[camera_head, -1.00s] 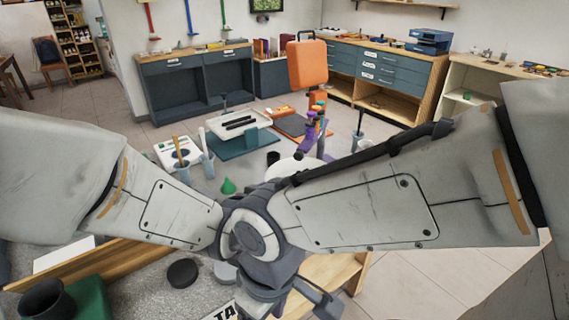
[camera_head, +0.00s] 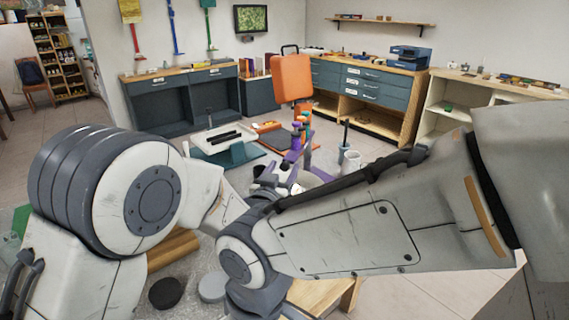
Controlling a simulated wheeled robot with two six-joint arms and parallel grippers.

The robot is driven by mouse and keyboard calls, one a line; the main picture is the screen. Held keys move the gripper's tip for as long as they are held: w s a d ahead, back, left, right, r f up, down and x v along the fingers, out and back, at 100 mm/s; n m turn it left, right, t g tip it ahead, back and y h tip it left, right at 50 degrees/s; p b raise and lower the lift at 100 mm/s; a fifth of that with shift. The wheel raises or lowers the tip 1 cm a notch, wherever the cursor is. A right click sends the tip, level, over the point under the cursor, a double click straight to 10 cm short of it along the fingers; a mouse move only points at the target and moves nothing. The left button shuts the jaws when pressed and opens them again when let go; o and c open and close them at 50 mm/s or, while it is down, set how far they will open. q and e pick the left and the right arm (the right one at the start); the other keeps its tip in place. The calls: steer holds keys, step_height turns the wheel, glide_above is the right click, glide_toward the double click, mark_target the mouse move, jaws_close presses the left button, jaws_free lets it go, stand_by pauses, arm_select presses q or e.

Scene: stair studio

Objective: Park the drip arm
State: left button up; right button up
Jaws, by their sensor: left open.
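No part can be told for sure as the drip arm. A purple and orange jointed stand (camera_head: 298,140) rises near the middle of the work area, in front of a tall orange block (camera_head: 291,78) with a black handle. It may be the drip arm. My left gripper (camera_head: 274,174) is open, just in front of the stand's purple lower part; I cannot tell whether they touch. My left forearm is partly hidden behind its elbow. My right arm reaches in from the right across the foreground; its gripper is not clearly visible at the bottom.
Black (camera_head: 166,293) and grey (camera_head: 213,287) discs lie in front. Dark cabinets (camera_head: 182,101) line the back wall.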

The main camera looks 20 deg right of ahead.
arm_select(q)
steer(key=shift+x, duration=0.9)
steer(key=shift+c, duration=0.2)
jaws_close()
stand_by(0.7)
